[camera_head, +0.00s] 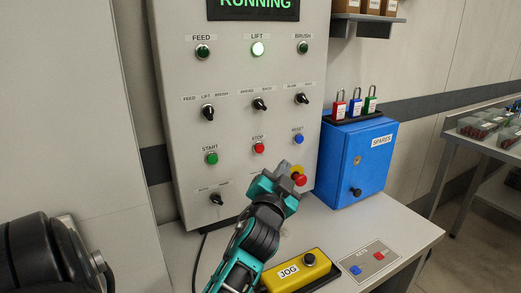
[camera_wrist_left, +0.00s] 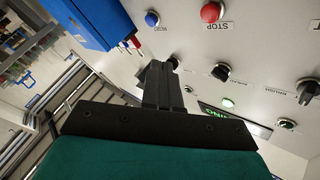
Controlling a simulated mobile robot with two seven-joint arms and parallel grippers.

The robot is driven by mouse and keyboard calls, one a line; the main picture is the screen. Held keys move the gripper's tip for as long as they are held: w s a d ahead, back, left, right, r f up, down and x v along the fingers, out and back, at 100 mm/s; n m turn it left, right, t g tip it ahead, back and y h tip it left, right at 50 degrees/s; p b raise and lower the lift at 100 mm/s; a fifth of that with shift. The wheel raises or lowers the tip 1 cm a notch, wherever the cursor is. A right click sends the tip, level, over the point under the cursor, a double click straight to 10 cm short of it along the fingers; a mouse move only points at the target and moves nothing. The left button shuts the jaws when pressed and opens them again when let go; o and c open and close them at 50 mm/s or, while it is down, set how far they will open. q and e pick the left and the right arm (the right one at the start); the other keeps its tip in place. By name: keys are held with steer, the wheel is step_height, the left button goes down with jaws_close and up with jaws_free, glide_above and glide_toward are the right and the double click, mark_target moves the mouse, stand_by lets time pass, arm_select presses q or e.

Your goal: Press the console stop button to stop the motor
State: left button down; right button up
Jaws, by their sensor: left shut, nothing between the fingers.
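The red STOP button (camera_head: 259,148) is on the grey console panel (camera_head: 240,78), between the green START button (camera_head: 211,158) and the blue RESET button (camera_head: 298,138). The display (camera_head: 254,7) reads RUNNING. My left gripper (camera_head: 284,170) is shut and empty, below and to the right of the STOP button and apart from it in the head view. It partly covers a red mushroom button on a yellow base (camera_head: 299,179). In the left wrist view the shut fingers (camera_wrist_left: 161,75) point at the panel, with the STOP button (camera_wrist_left: 213,12) at the top edge. My right gripper is not seen.
A blue SPARES box (camera_head: 356,160) with padlocks on top (camera_head: 355,105) stands right of the panel. A yellow JOG box (camera_head: 296,272) and a KEYS plate (camera_head: 369,262) lie on the desk (camera_head: 405,234). Selector switches (camera_head: 260,104) sit above the buttons.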

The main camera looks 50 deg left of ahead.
mark_target(260, 149)
arm_select(q)
steer(key=a, duration=0.2)
steer(key=w+a, duration=0.1)
steer(key=a, duration=0.2)
steer(key=w+a, duration=0.1)
steer(key=a, duration=0.1)
steer(key=shift+w+a+p, duration=0.1)
steer(key=shift+a+p, duration=0.2)
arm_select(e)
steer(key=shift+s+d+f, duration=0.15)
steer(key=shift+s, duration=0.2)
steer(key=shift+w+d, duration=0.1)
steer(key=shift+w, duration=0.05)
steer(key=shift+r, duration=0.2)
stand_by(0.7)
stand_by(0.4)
arm_select(q)
steer(key=shift+w+a, duration=0.1)
steer(key=shift+a, duration=0.25)
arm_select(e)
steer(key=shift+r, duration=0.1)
